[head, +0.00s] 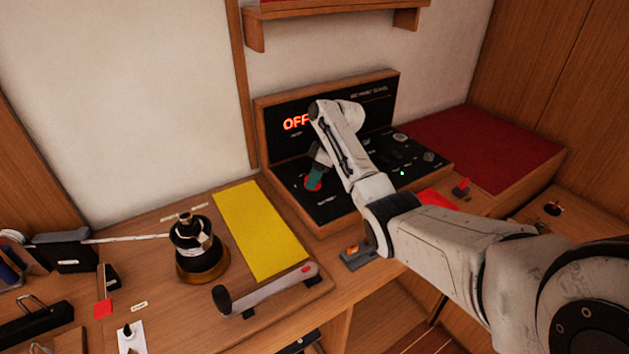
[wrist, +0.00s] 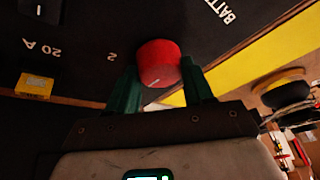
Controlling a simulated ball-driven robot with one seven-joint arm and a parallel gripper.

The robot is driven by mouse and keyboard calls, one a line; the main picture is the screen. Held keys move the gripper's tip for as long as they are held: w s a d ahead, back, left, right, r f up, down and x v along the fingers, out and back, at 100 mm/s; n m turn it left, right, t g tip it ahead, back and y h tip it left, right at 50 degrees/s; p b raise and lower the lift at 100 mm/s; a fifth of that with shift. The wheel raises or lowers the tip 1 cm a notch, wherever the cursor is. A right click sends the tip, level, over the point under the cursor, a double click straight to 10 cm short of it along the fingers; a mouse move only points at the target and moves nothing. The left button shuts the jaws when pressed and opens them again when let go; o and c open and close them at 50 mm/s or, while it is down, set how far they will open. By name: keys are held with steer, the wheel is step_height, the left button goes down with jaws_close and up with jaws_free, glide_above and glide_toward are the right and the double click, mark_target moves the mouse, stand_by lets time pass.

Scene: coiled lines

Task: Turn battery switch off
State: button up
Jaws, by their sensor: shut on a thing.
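The battery switch is a red round knob (wrist: 158,62) on the black panel, beside the lettering "BATT". My gripper (wrist: 160,88) has its green fingers at either side of the knob and is shut on it. An orange lit "OFF" (head: 296,123) shows on the upright part of the panel. The knob's exact pointing direction cannot be told.
A yellow sheet (head: 259,228), a black and brass winch (head: 200,245) and a winch handle (head: 262,292) lie left of the panel. A red cushion (head: 480,143) is at the right. A wooden shelf (head: 330,12) hangs above.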

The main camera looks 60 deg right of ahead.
steer(key=shift+f+n+b, duration=0.1)
steer(key=shift+n+b, duration=0.3)
steer(key=shift+n, duration=0.2)
steer(key=shift+y, duration=0.3)
steer(key=o, duration=1)
steer(key=shift+o, duration=0.2)
steer(key=shift+r, duration=0.2)
steer(key=b+v, duration=0.1)
steer(key=v, duration=0.9)
steer(key=shift+r+b, duration=0.35)
steer(key=shift+w, duration=0.1)
